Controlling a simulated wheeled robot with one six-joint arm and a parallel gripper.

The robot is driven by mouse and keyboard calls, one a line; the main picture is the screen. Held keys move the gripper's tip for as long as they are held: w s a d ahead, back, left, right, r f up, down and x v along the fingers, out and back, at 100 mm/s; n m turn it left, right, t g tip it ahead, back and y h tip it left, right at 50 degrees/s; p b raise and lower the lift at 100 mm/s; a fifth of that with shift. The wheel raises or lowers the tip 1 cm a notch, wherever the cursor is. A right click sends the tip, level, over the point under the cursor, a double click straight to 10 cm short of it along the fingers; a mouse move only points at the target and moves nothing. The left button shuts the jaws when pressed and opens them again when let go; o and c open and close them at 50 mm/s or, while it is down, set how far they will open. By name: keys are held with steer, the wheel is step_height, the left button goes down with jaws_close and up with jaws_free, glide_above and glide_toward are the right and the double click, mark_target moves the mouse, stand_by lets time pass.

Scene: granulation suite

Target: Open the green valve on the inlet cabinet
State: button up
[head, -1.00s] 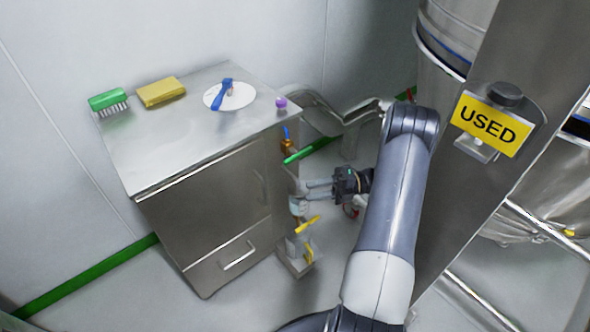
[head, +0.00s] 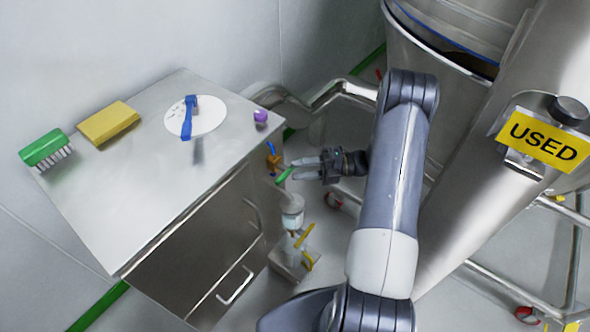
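The inlet cabinet (head: 205,250) is a steel box on the left with a flat top. On its right side is a column of valves with coloured handles. The short green handle (head: 284,175) sits between a blue handle (head: 273,148) above and a yellow handle (head: 304,236) below. My gripper (head: 293,169) comes in from the right, its two light fingers apart with a gap between them. The fingertips are at the right end of the green handle. I cannot tell whether they touch it or how much of it they hide.
On the cabinet top are a green brush (head: 45,148), a yellow sponge (head: 108,123), a white disc (head: 208,118) with a blue tool, and a purple knob (head: 260,117). A steel vessel (head: 440,45) and a post with a "USED" sign (head: 543,140) stand right. Pipes (head: 335,93) run behind.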

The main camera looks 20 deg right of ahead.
mark_target(285, 169)
steer(key=shift+w+a, duration=0.15)
steer(key=shift+a, duration=0.9)
jaws_close()
